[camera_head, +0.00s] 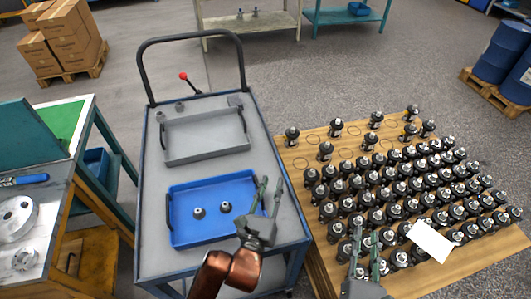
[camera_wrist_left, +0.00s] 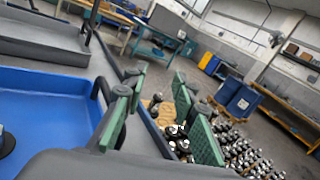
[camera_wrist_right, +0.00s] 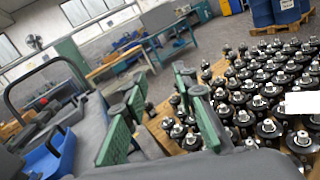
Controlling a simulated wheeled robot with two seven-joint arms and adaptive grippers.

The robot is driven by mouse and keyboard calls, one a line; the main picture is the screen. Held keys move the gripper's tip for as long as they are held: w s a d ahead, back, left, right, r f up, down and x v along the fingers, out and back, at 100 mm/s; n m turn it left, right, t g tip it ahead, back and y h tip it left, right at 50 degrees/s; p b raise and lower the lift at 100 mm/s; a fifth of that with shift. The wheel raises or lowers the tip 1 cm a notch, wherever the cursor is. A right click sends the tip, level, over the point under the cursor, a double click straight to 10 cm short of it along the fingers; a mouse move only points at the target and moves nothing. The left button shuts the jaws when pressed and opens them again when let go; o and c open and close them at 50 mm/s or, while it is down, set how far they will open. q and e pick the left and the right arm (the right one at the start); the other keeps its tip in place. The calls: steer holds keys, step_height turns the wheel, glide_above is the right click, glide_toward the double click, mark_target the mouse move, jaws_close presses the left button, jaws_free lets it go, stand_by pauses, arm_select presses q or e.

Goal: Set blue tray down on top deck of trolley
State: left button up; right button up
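The blue tray (camera_head: 185,232) rests on the near part of the trolley's (camera_head: 155,190) grey top deck and holds two small dark motor parts (camera_head: 225,207). My left gripper (camera_head: 270,188) is open and empty at the tray's right edge. In the left wrist view the blue tray (camera_wrist_left: 45,85) is at the left, with its black side handle close to one finger; I cannot tell whether they touch. My right gripper (camera_head: 366,236) is open and empty over the near left part of the pallet of motors; it also shows open in the right wrist view (camera_wrist_right: 160,85).
A grey tray (camera_head: 205,157) lies behind the blue one on the deck. A wooden pallet (camera_head: 310,225) full of upright black motors stands right of the trolley, with a white card (camera_head: 432,241) on them. A workbench (camera_head: 50,215) stands close on the left.

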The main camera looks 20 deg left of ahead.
steer(key=shift+s+f, duration=0.1)
steer(key=shift+s, duration=2.3)
steer(key=shift+d, duration=0.1)
